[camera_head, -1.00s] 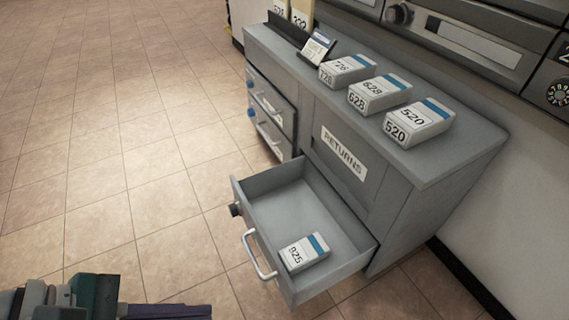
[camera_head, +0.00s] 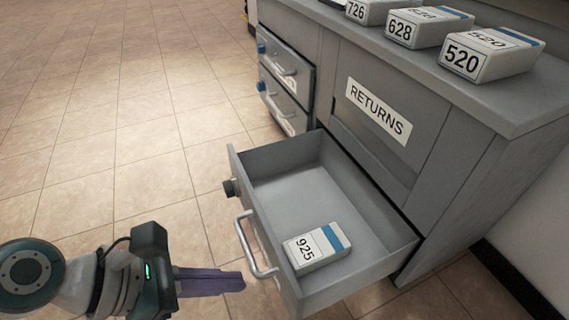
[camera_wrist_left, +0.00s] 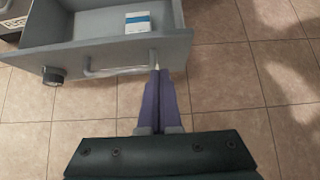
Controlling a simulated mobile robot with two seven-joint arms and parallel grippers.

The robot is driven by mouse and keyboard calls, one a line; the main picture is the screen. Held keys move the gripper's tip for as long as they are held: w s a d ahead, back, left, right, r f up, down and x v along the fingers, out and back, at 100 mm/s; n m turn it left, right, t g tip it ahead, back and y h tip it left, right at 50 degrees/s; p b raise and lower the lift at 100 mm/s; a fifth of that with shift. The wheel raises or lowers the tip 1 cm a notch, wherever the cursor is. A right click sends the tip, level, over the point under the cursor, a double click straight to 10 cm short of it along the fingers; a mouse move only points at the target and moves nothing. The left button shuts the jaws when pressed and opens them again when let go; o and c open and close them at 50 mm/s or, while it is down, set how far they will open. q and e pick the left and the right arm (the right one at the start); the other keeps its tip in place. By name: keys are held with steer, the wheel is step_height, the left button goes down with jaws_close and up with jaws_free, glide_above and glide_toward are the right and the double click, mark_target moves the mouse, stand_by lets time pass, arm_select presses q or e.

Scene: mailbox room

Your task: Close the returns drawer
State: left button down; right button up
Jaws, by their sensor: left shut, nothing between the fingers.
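The returns drawer (camera_head: 345,252) is pulled out below the RETURNS label (camera_head: 378,108). It has a bar handle (camera_head: 247,247) and a dark round knob (camera_head: 230,188) on its front. A white box marked 925 (camera_head: 316,247) with a blue stripe lies inside. My left gripper (camera_head: 243,281) is shut and empty, in front of the drawer close to the handle. In the left wrist view the shut fingers (camera_wrist_left: 160,72) point at the drawer front (camera_wrist_left: 120,57), near one end of the handle (camera_wrist_left: 100,72). I cannot tell whether they touch it. My right gripper is not in view.
The grey cabinet (camera_head: 470,150) carries boxes marked 726 (camera_head: 357,12), 628 (camera_head: 400,30) and 520 (camera_head: 462,60) on top. Two shut smaller drawers (camera_head: 284,85) are to the left. The tiled floor (camera_head: 110,120) left of the cabinet is clear.

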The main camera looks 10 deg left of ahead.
mark_target(282, 271)
arm_select(q)
steer(key=w+d, duration=0.2)
steer(key=d+f+b, duration=0.1)
steer(key=d, duration=0.1)
steer(key=shift+w+d, duration=0.1)
steer(key=shift+w, duration=0.3)
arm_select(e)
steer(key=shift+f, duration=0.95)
